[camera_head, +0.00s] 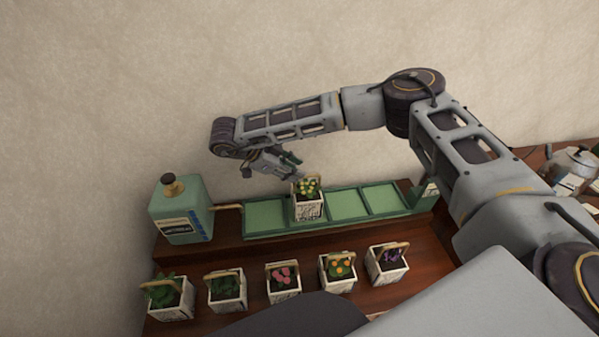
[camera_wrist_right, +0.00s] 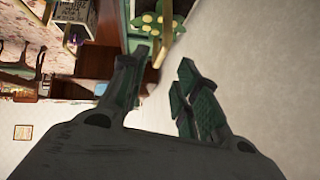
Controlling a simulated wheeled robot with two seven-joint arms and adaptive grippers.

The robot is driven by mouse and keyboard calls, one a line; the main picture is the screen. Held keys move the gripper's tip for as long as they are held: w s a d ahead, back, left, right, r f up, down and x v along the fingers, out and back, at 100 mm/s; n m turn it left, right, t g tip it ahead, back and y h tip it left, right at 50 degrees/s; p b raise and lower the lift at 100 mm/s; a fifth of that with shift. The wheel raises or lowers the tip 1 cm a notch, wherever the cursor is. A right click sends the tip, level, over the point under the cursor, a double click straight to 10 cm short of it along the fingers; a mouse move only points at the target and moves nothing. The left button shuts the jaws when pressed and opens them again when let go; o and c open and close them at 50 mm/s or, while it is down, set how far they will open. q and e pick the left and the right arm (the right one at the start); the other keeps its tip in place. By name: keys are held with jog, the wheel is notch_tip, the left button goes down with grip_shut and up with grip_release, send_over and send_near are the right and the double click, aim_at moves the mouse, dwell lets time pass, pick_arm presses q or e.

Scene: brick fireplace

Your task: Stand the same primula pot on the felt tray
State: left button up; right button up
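A white patterned pot with yellow flowers (camera_head: 309,208), which looks like the primula pot, appears to stand upright on the long green felt tray (camera_head: 266,216), in the second section from the left. My right gripper (camera_head: 294,167) is above and behind this pot, at the wall side. Its two fingers are apart with nothing between them in the right wrist view (camera_wrist_right: 163,66). Yellow flowers on green leaves (camera_wrist_right: 150,18) show beyond the fingertips there. I see no contact between gripper and pot. My left gripper is not in view.
Several white pots with wooden handles stand along the front of the shelf, including pink (camera_head: 283,277), orange (camera_head: 338,270) and purple-flowered (camera_head: 387,262) ones. A green canister (camera_head: 181,212) stands at the tray's left end. A metal kettle (camera_head: 574,162) is far right. The wall is close behind.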

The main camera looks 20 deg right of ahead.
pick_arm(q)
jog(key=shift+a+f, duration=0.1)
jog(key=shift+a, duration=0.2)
pick_arm(e)
jog(key=v, duration=0.5)
jog(key=shift+a, duration=0.1)
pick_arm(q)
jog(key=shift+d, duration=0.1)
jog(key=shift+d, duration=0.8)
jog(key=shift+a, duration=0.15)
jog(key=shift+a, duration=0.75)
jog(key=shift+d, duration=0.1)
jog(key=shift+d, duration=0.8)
